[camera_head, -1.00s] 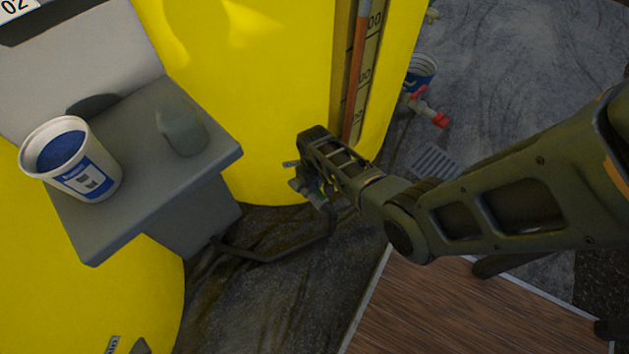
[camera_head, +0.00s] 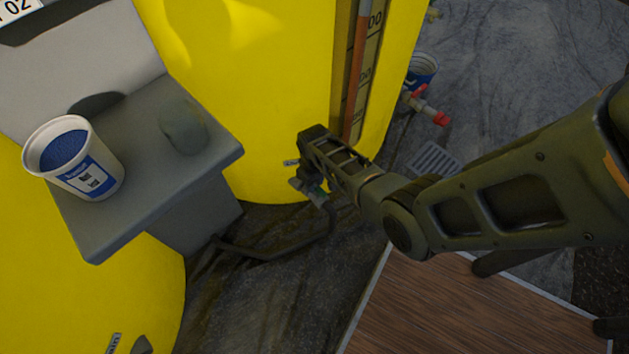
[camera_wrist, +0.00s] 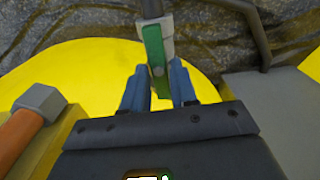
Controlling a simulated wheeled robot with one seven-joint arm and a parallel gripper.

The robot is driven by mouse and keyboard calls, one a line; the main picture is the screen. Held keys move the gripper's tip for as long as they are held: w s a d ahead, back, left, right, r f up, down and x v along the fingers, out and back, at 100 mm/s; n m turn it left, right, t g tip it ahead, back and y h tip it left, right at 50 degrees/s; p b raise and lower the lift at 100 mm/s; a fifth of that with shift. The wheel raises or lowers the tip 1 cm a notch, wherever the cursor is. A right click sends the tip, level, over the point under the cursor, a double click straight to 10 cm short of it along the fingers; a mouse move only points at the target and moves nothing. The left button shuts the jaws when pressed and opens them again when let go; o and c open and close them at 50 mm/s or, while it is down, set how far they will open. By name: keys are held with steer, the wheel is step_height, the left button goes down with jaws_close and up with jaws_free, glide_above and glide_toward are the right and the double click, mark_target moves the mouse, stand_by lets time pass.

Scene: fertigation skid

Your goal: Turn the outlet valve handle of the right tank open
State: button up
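The right tank (camera_head: 270,90) is a big yellow cylinder with a level scale on its front. Its outlet valve (camera_head: 311,192) is low at the tank's foot, partly hidden by my gripper in the head view. In the wrist view the valve's green handle (camera_wrist: 153,50) points from the grey valve body toward the tank, roughly in line with the pipe. My gripper (camera_wrist: 158,76) has its two blue-grey fingers on either side of the handle. The gap is narrow, and I cannot tell whether both fingers touch it. In the head view my gripper (camera_head: 308,180) reaches down to the valve.
A grey stand (camera_head: 140,205) at left bears a white and blue cup (camera_head: 85,175) and a grey lump (camera_head: 183,130). A dark pipe (camera_head: 275,253) runs along the floor from the valve. A red-handled tap (camera_head: 432,115) and a floor grate (camera_head: 435,160) lie behind.

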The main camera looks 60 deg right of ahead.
steer(key=shift+o, duration=1.4)
steer(key=shift+r, duration=0.1)
step_height(320, 180, up, 8)
steer(key=p, duration=0.3)
steer(key=shift+f+p, duration=0.2)
steer(key=shift+p, duration=0.1)
